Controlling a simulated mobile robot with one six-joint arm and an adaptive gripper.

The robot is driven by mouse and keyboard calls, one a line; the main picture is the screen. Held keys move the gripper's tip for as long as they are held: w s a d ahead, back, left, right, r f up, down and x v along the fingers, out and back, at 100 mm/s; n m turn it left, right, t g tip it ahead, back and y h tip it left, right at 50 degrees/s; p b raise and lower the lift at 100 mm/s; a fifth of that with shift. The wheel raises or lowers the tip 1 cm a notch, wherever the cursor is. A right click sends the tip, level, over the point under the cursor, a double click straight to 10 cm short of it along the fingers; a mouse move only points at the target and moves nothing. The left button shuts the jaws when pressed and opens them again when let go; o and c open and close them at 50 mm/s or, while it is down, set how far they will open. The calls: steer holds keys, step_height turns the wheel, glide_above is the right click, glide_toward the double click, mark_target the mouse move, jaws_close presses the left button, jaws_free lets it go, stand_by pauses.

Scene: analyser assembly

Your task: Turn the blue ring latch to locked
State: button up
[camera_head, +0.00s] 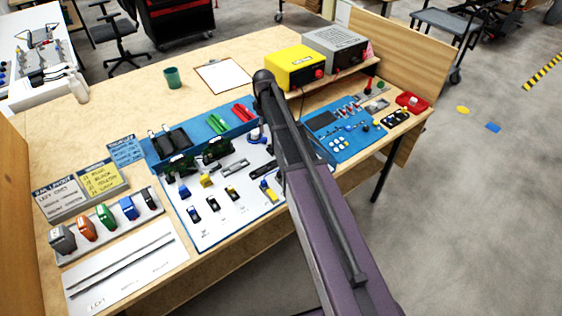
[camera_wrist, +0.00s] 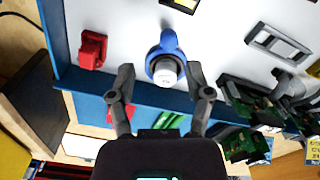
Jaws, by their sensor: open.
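The blue ring latch (camera_wrist: 169,42) lies on the white panel in the wrist view, a blue ring around a round white-topped post (camera_wrist: 165,73) with a blue tab pointing up the picture. In the head view the latch (camera_head: 257,136) shows small beside my arm. My gripper (camera_wrist: 159,75) is open, with one finger on each side of the post's lower part. No contact between the fingers and the latch is visible. The gripper is not clearly seen in the head view. The lettering on the post is too small to read.
A red block (camera_wrist: 93,49) sits left of the latch, and a grey framed part (camera_wrist: 277,45) lies to the right. Green circuit boards (camera_wrist: 245,105) stand close to the right finger. A blue rail (camera_wrist: 150,94) runs beneath the fingers.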

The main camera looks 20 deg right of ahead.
steer(key=shift+r+p, duration=4.15)
steer(key=shift+r, duration=0.35)
steer(key=s+a+f+m+b, duration=0.1)
steer(key=s+m, duration=0.3)
steer(key=s, duration=0.9)
steer(key=s+f+m+b, duration=0.2)
steer(key=s+m, duration=0.2)
steer(key=s, duration=0.8)
steer(key=shift+s+a+f+m+b, duration=0.3)
steer(key=shift+s+a+f+b, duration=0.05)
steer(key=shift+f+b, duration=0.05)
step_height(320, 180, up, 3)
steer(key=n+p, duration=0.3)
steer(key=n, duration=0.3)
glide_above(265, 138)
steer(key=shift+r, duration=0.2)
steer(key=shift+s+f, duration=0.1)
steer(key=shift+f, duration=0.1)
step_height(265, 138, down, 13)
steer(key=b, duration=1.3)
steer(key=shift+f, duration=0.2)
jaws_close()
